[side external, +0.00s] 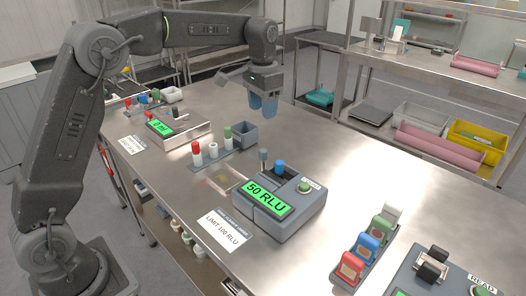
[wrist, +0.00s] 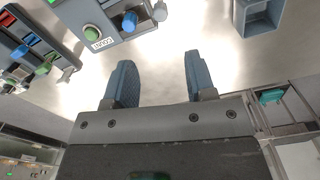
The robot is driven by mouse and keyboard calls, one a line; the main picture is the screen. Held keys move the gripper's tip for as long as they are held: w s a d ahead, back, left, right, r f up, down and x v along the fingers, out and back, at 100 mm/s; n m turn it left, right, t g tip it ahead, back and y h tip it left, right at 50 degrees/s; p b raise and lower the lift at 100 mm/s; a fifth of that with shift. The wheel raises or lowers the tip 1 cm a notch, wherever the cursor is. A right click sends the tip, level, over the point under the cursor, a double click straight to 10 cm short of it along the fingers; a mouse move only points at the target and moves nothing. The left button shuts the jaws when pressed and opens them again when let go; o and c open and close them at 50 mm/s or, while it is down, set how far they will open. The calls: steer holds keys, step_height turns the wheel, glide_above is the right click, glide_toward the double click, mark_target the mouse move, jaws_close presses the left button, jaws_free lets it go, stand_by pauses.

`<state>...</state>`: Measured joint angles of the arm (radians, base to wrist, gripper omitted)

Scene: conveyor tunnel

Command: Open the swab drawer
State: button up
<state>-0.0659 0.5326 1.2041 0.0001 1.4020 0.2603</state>
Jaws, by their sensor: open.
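My gripper (side external: 263,106) hangs fingers down above the steel table, behind the grey 50 RLU meter (side external: 275,207). It is open and empty. In the wrist view my gripper (wrist: 158,62) shows two blue fingers apart, with bare tabletop between them. A metal box (side external: 188,137) beside the small green display (side external: 160,128) lies further left. No part is clearly marked as the swab drawer, so I cannot tell which it is. Nothing touches the fingers.
A rack of capped tubes (side external: 212,150) ends in a grey open bin (side external: 243,134), also in the wrist view (wrist: 261,24). A coloured block rack (side external: 368,250) stands front right. The table's back right is clear.

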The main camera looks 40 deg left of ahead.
mark_target(263, 150)
step_height(263, 150, down, 14)
steer(key=shift+r, duration=0.1)
stand_by(0.5)
steer(key=shift+w, duration=0.1)
jaws_close()
